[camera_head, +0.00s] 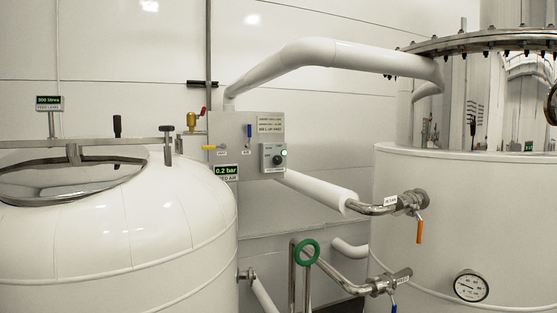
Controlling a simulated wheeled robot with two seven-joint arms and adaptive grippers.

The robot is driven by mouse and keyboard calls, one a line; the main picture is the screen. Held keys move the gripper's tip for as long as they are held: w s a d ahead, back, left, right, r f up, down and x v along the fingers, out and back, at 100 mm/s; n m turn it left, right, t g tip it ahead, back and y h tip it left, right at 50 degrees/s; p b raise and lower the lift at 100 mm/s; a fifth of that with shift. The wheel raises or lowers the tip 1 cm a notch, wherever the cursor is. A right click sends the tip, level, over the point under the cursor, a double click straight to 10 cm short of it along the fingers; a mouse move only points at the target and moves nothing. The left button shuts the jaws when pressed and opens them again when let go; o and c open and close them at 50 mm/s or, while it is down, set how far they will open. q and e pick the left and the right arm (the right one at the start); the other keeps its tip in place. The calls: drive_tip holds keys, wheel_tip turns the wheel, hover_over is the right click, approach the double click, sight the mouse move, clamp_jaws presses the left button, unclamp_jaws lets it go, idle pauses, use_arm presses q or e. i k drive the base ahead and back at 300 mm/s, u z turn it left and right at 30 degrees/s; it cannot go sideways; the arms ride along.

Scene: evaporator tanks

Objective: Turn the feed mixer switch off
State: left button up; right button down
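The likely feed mixer switch (278,159) is a dark round knob on a small light box at the right side of a grey control panel (229,131). A small green light (284,153) glows at the box's upper right. The labels on the box are too small to read, and the knob's exact position cannot be told. Neither of my grippers is in view, and nothing touches the switch.
The panel's front is unobstructed.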

sight(277, 160)
drive_tip(key=u, duration=0.75)
drive_tip(key=i, duration=0.95)
drive_tip(key=u, duration=0.25)
